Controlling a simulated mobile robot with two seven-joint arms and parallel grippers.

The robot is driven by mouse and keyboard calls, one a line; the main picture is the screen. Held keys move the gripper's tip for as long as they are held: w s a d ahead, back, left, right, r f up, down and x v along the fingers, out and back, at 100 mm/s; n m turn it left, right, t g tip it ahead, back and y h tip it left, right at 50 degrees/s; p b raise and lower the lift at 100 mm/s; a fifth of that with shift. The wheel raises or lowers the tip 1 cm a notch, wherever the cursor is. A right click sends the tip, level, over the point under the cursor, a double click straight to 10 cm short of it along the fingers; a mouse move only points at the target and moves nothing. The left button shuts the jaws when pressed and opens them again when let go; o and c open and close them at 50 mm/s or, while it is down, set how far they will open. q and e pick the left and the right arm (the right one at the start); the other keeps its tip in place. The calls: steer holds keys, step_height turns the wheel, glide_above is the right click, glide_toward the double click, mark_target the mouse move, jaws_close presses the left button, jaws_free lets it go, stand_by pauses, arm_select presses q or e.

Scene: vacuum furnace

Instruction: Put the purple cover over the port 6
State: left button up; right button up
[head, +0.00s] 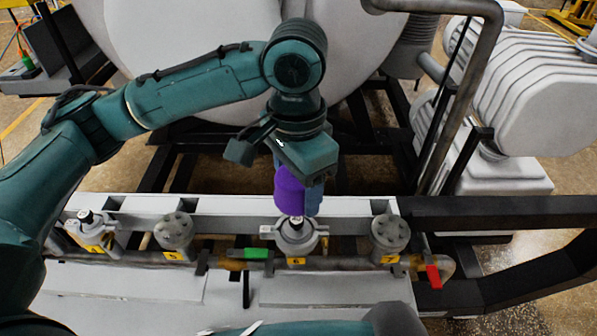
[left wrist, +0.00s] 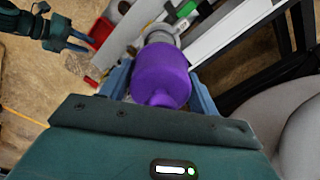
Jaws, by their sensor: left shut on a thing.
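The purple cover (head: 289,191) is held between the fingers of my left gripper (head: 300,197), upright in the head view. In the left wrist view the purple cover (left wrist: 162,75) sits between two blue fingers. Port 6 (head: 297,237) is a grey round fitting with a dark knob on top and a yellow label 6. The cover is directly above it; I cannot tell whether they touch. Part of the port (left wrist: 158,32) shows beyond the cover in the left wrist view. My right gripper (left wrist: 80,40) shows there at the upper left, its fingers apart and empty.
Neighbouring ports stand left (head: 174,232) and right (head: 389,235) of port 6 on the grey rail. A green handle (head: 257,254) and a red handle (head: 433,276) are on the pipe in front. The large grey tank (head: 190,50) rises behind.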

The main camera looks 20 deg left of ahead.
mark_target(297, 219)
arm_select(q)
step_height(297, 219, down, 2)
steer(key=shift+b, duration=0.85)
steer(key=shift+f+b, duration=0.8)
steer(key=shift+b, duration=0.25)
steer(key=shift+f+b, duration=0.45)
steer(key=shift+b, duration=0.15)
step_height(297, 219, down, 2)
steer(key=b, duration=0.3)
steer(key=shift+f, duration=0.7)
arm_select(e)
steer(key=a+f, duration=0.1)
steer(key=w+a+t+y, duration=0.1)
steer(key=shift+a+f+n+y, duration=0.3)
steer(key=shift+a+f, duration=0.05)
arm_select(q)
steer(key=shift+f, duration=0.1)
arm_select(e)
steer(key=shift+d, duration=0.1)
arm_select(q)
steer(key=shift+f+p, duration=0.15)
steer(key=shift+p, duration=0.4)
arm_select(e)
steer(key=shift+r, duration=0.25)
